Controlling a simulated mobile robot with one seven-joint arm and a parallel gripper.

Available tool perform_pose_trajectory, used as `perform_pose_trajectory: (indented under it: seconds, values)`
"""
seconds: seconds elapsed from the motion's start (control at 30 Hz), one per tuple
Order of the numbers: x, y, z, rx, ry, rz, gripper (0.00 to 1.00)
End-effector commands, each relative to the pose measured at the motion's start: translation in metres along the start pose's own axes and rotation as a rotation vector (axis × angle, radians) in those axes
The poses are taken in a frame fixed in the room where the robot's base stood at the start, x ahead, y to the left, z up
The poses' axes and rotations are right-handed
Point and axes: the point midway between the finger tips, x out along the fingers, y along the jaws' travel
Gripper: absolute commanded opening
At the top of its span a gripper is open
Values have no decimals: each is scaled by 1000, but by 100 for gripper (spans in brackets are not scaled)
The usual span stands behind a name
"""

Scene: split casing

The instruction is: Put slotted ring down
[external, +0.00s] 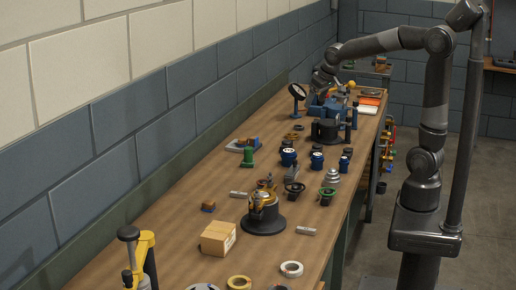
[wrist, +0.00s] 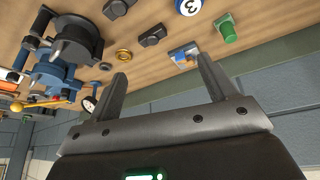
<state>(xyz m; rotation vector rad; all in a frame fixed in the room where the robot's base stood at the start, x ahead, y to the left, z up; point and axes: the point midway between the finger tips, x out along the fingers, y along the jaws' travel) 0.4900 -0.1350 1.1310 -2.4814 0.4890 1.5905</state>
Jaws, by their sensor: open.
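A small brass-coloured ring (wrist: 123,55) lies flat on the wooden bench in the wrist view, just beyond my left fingertip and apart from it. It may be the slotted ring; its slot is too small to make out. Small rings (external: 293,136) also show on the bench in the external view. My gripper (wrist: 163,68) is open, with nothing between its fingers. In the external view my gripper (external: 323,82) is at the far end of the bench, above and beside a blue vise (external: 318,108); its fingers are hard to see there.
A wall (external: 200,85) runs along the bench's left. Bare wood (external: 165,205) lies at the near left.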

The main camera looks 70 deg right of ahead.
Motion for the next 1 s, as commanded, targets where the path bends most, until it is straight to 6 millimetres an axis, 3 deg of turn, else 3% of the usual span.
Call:
perform_pose_trajectory:
  seconds: [0.03, 0.2, 0.5, 0.7, 1.0]
  values:
    - [-16, -10, 16, -27, 11, -13, 77]
    - [-54, -34, 75, -112, 30, -61, 77]
    - [-89, -53, 177, -248, 55, -159, 77]
    - [-93, -56, 211, -295, 60, -197, 77]
    - [-93, -56, 216, -302, 60, -202, 77]
